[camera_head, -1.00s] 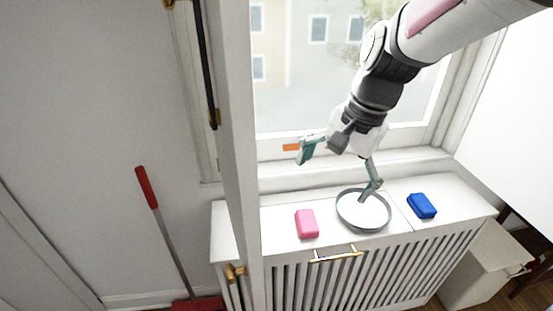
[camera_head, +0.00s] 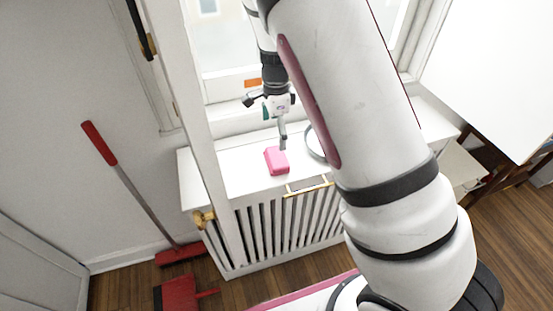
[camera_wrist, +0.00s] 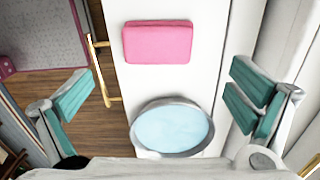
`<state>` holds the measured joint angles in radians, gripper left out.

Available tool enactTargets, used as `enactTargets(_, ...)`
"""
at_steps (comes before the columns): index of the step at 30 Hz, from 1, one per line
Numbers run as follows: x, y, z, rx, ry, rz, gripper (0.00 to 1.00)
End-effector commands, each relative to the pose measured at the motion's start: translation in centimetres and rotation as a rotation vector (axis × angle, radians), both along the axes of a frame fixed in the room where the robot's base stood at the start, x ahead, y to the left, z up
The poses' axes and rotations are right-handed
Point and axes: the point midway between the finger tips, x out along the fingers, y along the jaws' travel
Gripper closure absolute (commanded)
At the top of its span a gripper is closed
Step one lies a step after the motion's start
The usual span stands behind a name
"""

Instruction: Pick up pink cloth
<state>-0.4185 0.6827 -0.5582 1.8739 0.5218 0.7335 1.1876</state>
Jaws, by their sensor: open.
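The pink cloth (camera_head: 277,160) is a small folded block lying on the white radiator cover (camera_head: 222,165) below the window. In the wrist view the pink cloth (camera_wrist: 157,42) lies ahead of my fingers, near the top middle. My gripper (camera_wrist: 160,105) is open and empty, with its teal-padded fingers wide apart at the left and right. In the head view my gripper (camera_head: 281,125) hangs above the cover, close behind and above the cloth. The far finger is partly hidden there.
A round pan (camera_wrist: 172,128) with a pale blue inside sits beside the cloth; my arm mostly hides it in the head view. A brass handle (camera_head: 308,187) runs along the cover's front edge. A red broom (camera_head: 180,254) and dustpan (camera_head: 178,293) are at the left.

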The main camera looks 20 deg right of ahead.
Motion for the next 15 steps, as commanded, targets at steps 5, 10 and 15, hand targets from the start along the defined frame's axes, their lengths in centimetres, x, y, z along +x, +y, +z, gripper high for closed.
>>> enactTargets(5,-0.1,-0.1,-3.5,-0.001,0.003,0.001,0.00)
enactTargets(10,0.0,0.0,-5.3,0.000,0.002,0.002,0.00)
enactTargets(15,-0.1,-0.1,-6.0,0.000,0.001,0.002,0.00)
